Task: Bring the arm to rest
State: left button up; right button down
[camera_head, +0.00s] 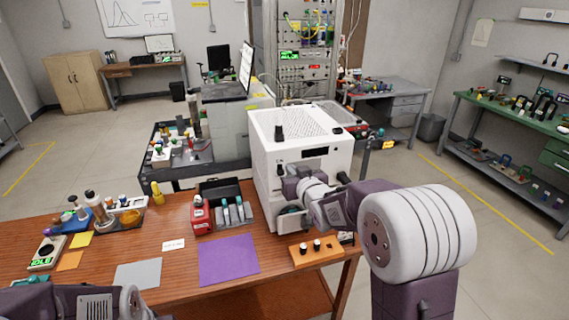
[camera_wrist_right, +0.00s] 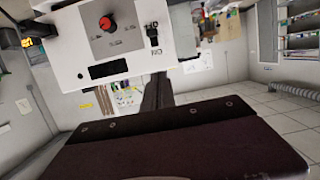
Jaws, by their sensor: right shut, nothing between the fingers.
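My right arm reaches in from the right in the head view. Its gripper (camera_head: 292,187) is in front of the white boxy machine (camera_head: 300,160) above the wooden table; its fingers are small and partly hidden there. In the right wrist view the dark gripper (camera_wrist_right: 158,100) fills the lower part, shut, with nothing held. The white machine face (camera_wrist_right: 125,40) with a red knob fills the upper part of that view. I cannot tell whether the gripper touches the machine. Part of my left arm shows at the bottom left of the head view; its gripper is not visible.
The wooden table (camera_head: 190,275) bears a purple mat (camera_head: 229,259), a grey mat (camera_head: 139,274), a red device (camera_head: 200,216) and an orange block (camera_head: 316,252) with small vials. Bottles and a tray crowd its left end. A green bench (camera_head: 500,112) stands far right; open floor lies between.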

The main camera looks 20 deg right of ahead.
jog(key=s+f+g, duration=0.4)
jog(key=s+f, duration=0.3)
jog(key=s, duration=0.3)
jog(key=s+a+f+g, duration=0.1)
jog(key=s+f+g, duration=0.4)
jog(key=s, duration=0.5)
jog(key=s+f+g, duration=0.5)
jog(key=s+f, duration=0.3)
jog(key=s, duration=0.2)
jog(key=shift+s+a+f+m, duration=0.3)
jog(key=shift+s+a, duration=0.05)
